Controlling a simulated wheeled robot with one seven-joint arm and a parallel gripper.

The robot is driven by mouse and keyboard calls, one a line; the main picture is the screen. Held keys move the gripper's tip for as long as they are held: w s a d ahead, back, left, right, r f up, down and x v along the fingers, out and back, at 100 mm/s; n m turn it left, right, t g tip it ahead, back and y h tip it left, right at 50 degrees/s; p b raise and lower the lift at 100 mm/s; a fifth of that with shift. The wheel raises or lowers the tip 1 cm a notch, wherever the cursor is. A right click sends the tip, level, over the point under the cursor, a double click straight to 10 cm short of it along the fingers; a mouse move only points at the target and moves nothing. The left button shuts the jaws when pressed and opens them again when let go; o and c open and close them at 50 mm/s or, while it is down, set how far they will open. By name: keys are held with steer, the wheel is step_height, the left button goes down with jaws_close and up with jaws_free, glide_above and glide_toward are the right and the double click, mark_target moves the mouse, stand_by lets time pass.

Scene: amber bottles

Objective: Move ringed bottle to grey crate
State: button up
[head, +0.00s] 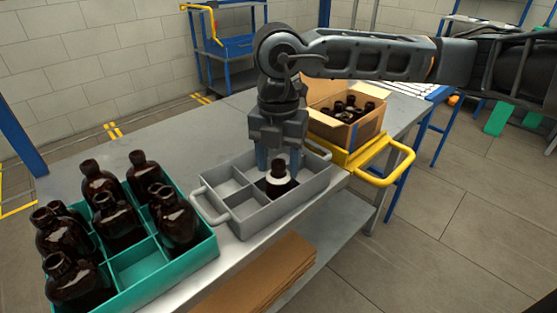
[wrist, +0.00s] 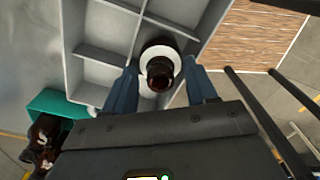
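The ringed bottle (head: 279,171), dark amber with a white ring around its neck, stands upright in a compartment of the grey crate (head: 262,214). Its lower body is hidden by the crate walls. In the wrist view the bottle (wrist: 160,70) shows from above, inside the grey crate (wrist: 94,92). My gripper (head: 279,165) points down over the crate, with one finger on each side of the bottle neck. In the wrist view my gripper (wrist: 160,88) is open, with gaps between its fingers and the bottle's cap. The crate's other visible compartments look empty.
A teal crate (head: 190,262) with several amber bottles and an empty front compartment stands to the left. The grey table (head: 160,142) is clear behind the crates.

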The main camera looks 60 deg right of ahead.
step_height(320, 180, up, 8)
steer(key=shift+f, duration=0.1)
stand_by(0.6)
stand_by(0.5)
